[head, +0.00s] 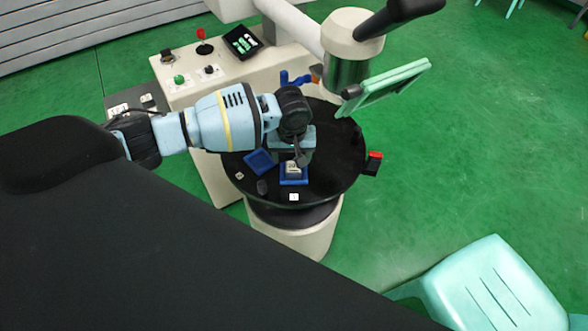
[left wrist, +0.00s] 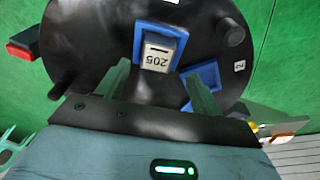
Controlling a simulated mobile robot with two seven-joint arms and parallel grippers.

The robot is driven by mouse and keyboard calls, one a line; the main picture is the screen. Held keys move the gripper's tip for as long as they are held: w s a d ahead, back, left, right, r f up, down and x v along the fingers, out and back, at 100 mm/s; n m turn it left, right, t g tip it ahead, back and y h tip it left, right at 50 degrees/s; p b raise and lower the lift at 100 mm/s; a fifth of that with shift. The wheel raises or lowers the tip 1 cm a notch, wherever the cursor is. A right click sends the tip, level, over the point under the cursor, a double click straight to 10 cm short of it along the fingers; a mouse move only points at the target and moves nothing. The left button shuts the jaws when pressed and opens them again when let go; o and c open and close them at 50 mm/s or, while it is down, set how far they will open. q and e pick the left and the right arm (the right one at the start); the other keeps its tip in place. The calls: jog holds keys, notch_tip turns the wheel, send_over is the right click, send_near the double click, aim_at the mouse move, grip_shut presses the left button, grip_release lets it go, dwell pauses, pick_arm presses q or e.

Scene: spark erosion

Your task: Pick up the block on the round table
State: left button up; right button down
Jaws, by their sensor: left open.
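The round black table (head: 345,165) stands in the middle of the head view. A small pale block (head: 292,167) sits in a blue square holder (head: 294,181) on it. In the left wrist view the block (left wrist: 158,54) shows the marking 205 and a dark slot, with the blue holder (left wrist: 150,27) around it. My left gripper (head: 299,160) points down close to the block. In the left wrist view its open fingers (left wrist: 160,88) stand on either side, below the block in the picture, with nothing between their tips. My right gripper is out of view.
A second blue piece (head: 259,161) lies left of the holder, near the left gripper. A small white tag (head: 293,197) lies at the table's near edge. A green-framed panel (head: 385,85) hangs above the table's right side. A turquoise chair (head: 490,290) stands at lower right.

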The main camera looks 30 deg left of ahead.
aim_at(294, 166)
pick_arm(q)
jog(key=f, duration=0.4)
jog(key=shift+w+d+f+b, duration=0.1)
jog(key=shift+w+f+b, duration=0.15)
jog(key=shift+b, duration=0.1)
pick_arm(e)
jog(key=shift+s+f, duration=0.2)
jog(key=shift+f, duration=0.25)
pick_arm(q)
jog(key=shift+r, duration=0.1)
grip_shut()
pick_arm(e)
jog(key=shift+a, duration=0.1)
